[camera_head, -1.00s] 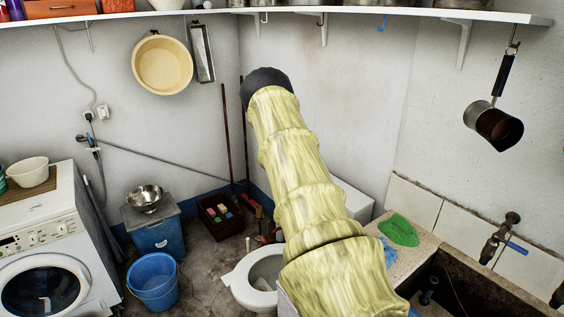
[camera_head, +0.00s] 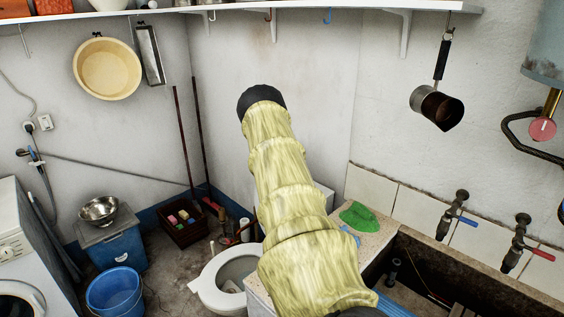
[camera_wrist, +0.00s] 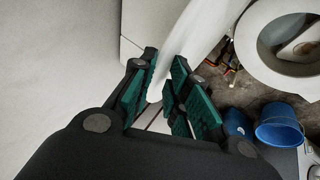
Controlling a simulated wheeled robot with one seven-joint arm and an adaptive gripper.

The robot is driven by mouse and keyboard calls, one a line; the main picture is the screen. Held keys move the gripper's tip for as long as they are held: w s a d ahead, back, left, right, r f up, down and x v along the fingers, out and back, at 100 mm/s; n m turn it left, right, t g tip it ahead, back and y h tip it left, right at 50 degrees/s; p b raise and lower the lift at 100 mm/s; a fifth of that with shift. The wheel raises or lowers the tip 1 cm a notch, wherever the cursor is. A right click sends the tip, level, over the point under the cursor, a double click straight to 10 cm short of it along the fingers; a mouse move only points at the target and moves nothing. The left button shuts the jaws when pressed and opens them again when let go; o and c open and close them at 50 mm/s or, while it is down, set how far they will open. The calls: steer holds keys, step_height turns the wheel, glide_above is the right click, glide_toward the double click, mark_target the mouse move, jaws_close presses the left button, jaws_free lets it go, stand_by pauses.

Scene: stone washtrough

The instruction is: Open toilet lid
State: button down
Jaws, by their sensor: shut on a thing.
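The toilet (camera_head: 212,291) stands on the floor left of my arm, with its bowl uncovered and the inside visible. It also shows at the upper right of the wrist view (camera_wrist: 255,65). The white toilet lid (camera_wrist: 188,42) appears nearly edge-on in the wrist view, raised away from the bowl. My gripper (camera_wrist: 163,85), with green pads, is shut on the lid's edge. In the head view my arm hides the gripper and the lid.
A white cistern (camera_head: 325,196) shows partly behind my arm. A blue bucket (camera_head: 115,291), a blue bin (camera_head: 113,252) and a crate (camera_head: 184,232) stand left. The stone trough (camera_head: 445,262) lies right. A shelf (camera_head: 330,10) runs above.

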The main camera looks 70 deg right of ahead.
steer(key=shift+s+f, duration=0.1)
steer(key=shift+f, duration=0.05)
steer(key=c, duration=1.8)
jaws_free()
steer(key=shift+f, duration=0.1)
steer(key=v, duration=1.3)
